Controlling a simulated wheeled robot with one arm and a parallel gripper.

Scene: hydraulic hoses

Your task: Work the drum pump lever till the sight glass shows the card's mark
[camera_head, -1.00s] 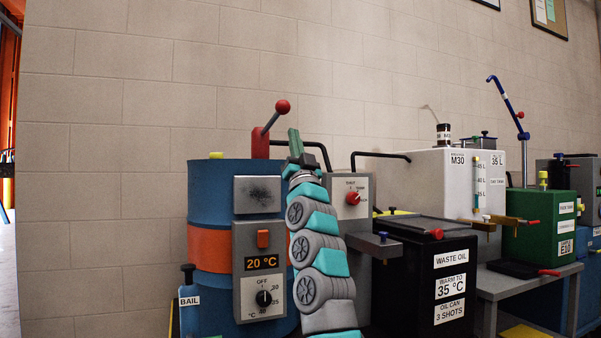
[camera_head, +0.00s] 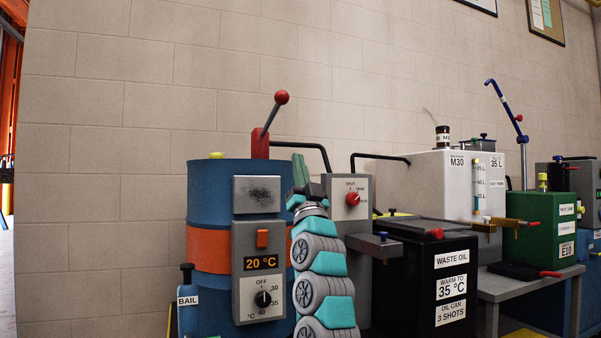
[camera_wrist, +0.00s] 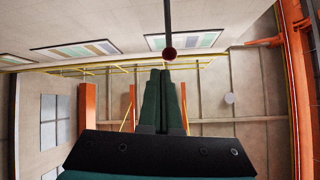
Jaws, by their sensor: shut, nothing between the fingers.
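The drum pump lever (camera_head: 270,119) is a grey rod with a red ball (camera_head: 281,97), tilted up to the right from a red block (camera_head: 260,146) on the blue drum (camera_head: 215,190). My gripper (camera_head: 299,158) has green fingers, shut and empty, right of and below the ball, apart from it in the head view. In the wrist view the ball (camera_wrist: 169,53) shows just beyond the shut fingertips (camera_wrist: 165,72); contact cannot be told. The sight glass (camera_head: 475,190) is a thin tube on the white M30 tank (camera_head: 430,180); its level is too small to read. A 35 L card (camera_head: 497,160) is beside it.
A grey control box with a red knob (camera_head: 353,199) stands right behind my arm. The black waste oil bin (camera_head: 410,280) is to its right. Black pipes (camera_head: 380,156) run behind. A blue lever (camera_head: 505,105) rises at the right.

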